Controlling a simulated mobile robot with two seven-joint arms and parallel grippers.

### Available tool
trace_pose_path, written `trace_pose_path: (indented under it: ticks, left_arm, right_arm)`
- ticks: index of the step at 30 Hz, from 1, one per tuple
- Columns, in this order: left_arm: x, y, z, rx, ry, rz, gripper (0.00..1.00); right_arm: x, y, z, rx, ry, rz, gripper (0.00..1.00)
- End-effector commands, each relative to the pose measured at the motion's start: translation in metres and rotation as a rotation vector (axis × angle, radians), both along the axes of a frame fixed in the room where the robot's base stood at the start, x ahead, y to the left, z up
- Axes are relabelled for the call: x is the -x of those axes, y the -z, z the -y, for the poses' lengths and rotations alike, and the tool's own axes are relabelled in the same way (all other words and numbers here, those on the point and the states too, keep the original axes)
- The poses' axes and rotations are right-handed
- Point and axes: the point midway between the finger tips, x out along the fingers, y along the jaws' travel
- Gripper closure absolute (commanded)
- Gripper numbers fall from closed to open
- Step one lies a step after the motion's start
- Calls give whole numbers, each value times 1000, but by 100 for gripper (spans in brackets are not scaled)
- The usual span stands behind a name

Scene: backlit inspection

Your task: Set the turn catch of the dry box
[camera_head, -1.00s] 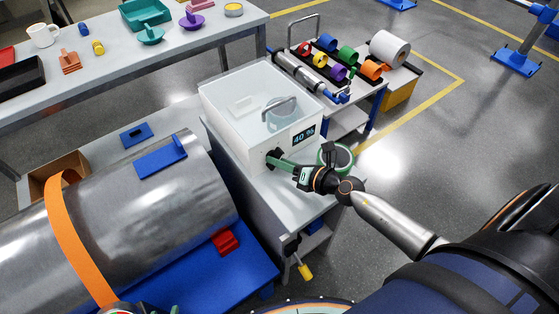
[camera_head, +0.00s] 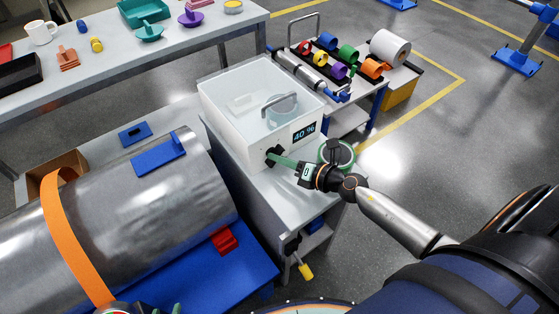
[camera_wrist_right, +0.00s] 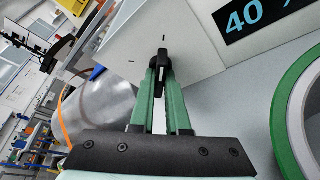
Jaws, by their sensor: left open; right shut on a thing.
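The dry box (camera_head: 232,133) is a clear-topped white box with a handle on top and a "40 %" display on its front. Its black turn catch (camera_head: 273,156) is on the front face, left of the display. My right gripper (camera_head: 277,159) reaches it from the front right. In the right wrist view, the green fingers (camera_wrist_right: 162,85) are shut on the black catch (camera_wrist_right: 162,60), which has a white mark. The catch points up in that view, towards a short tick on the box face; another tick is to its left. My left gripper (camera_head: 165,308) barely shows at the bottom edge and is open.
A green-rimmed roll (camera_head: 345,155) stands close to my right gripper, also in the wrist view (camera_wrist_right: 285,125). A large metal cylinder (camera_head: 110,215) with an orange strap lies left of the box. A cart with coloured rings (camera_head: 335,60) stands behind.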

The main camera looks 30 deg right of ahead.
Motion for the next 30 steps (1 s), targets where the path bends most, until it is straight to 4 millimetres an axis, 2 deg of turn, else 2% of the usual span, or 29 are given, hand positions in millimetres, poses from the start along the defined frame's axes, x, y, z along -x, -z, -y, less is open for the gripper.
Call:
trace_pose_path:
  ticks: [8, 9, 17, 25, 30]
  left_arm:
    - [-5, -5, 3, 4, 6, 10, 50]
    - [-5, -5, 3, 4, 6, 10, 50]
    - [-5, -4, 1, 1, 3, 9, 50]
    - [-4, -3, 0, -1, 2, 8, 50]
    - [-1, -1, 0, -2, 2, 2, 50]
  right_arm:
    - [0, 0, 1, -10, 2, -2, 100]
    - [0, 0, 0, -10, 2, -2, 84]
    - [0, 0, 0, -9, 1, -2, 56]
    - [1, 0, 1, -7, 1, -3, 56]
    - [15, -3, 7, -5, 1, -4, 56]
